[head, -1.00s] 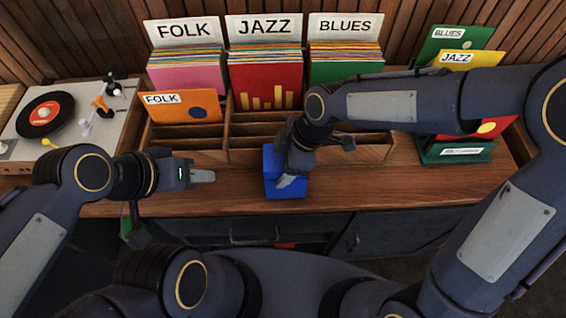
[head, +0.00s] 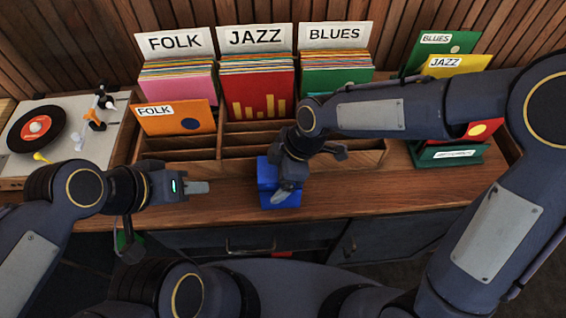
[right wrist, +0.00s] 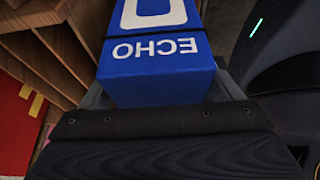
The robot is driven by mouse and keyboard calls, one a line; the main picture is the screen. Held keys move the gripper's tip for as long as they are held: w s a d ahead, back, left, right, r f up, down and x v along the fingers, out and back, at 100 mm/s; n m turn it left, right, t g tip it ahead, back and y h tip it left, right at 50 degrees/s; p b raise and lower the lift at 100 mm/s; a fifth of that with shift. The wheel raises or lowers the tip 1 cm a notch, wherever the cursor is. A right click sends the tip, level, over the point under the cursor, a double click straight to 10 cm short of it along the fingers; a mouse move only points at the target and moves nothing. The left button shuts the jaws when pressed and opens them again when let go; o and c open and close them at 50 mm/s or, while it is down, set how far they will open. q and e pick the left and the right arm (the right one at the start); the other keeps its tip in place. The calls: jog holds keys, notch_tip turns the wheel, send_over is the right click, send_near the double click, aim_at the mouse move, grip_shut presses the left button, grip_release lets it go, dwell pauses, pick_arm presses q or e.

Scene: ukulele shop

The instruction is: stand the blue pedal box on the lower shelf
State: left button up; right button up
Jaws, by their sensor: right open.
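The blue pedal box (head: 266,172) stands on the wooden counter (head: 390,186) near its front edge, partly hidden by my right gripper. My right gripper (head: 289,186) is over it. In the right wrist view the box (right wrist: 160,60), lettered "ECHO", lies between the open fingers. I cannot tell whether a finger touches it. My left gripper (head: 200,187) hovers to the left of the box, empty, its jaw opening not clear. The dark space under the counter is mostly hidden, and I cannot make out a lower shelf.
Behind the box is a wooden record rack (head: 232,153) with several sleeves, including an orange FOLK one (head: 195,110). A record player (head: 85,145) stands at left, a green stand (head: 430,156) at right. Drawer fronts with handles (head: 236,248) lie below.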

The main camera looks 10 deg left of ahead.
jog(key=v, duration=1.2)
